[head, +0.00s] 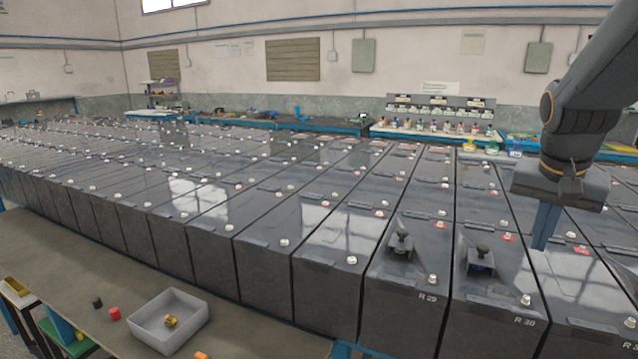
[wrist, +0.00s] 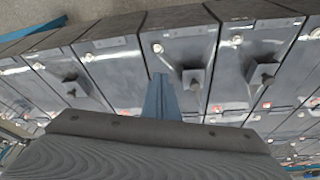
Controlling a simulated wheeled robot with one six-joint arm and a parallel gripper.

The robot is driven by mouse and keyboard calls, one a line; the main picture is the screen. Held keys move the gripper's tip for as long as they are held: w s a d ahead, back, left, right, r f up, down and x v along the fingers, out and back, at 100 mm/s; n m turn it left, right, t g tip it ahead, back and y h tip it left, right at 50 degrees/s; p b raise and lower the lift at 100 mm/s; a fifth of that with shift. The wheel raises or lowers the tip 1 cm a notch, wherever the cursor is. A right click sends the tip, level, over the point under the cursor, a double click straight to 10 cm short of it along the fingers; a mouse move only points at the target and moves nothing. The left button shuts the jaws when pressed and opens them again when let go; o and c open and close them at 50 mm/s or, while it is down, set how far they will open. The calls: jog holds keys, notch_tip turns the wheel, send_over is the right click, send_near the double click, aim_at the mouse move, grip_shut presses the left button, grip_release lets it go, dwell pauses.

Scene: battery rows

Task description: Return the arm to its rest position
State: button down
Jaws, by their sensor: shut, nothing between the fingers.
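My gripper (head: 541,237) hangs from my arm at the right of the head view, above the dark battery rows. Its blue fingers are together with nothing between them. The wrist view also shows the shut fingers (wrist: 161,97) over the battery tops. Battery R 29 (head: 402,308) and battery R 30 (head: 487,323) stand in the front row, left of my gripper. Each has a small block with a dark knob on its top. I cannot tell how far my fingertips are above the batteries.
A grey bin (head: 168,321) with a brass-coloured piece inside stands on the front bench, with a red cap (head: 114,313) and a black cap (head: 97,302) beside it. A shelf of bottles (head: 437,127) stands at the back wall. The air above the batteries looks clear.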

jog(key=s+a+f+n+g+y, duration=0.1)
jog(key=s+a+f+n, duration=0.3)
jog(key=a+f, duration=0.4)
jog(key=s+a+f+n+y, duration=0.1)
jog(key=s+a+f+n, duration=0.3)
jog(key=a+f, duration=0.5)
jog(key=a, duration=0.4)
jog(key=shift+f+g, duration=0.25)
jog(key=shift+g, duration=0.15)
jog(key=shift+a, duration=0.1)
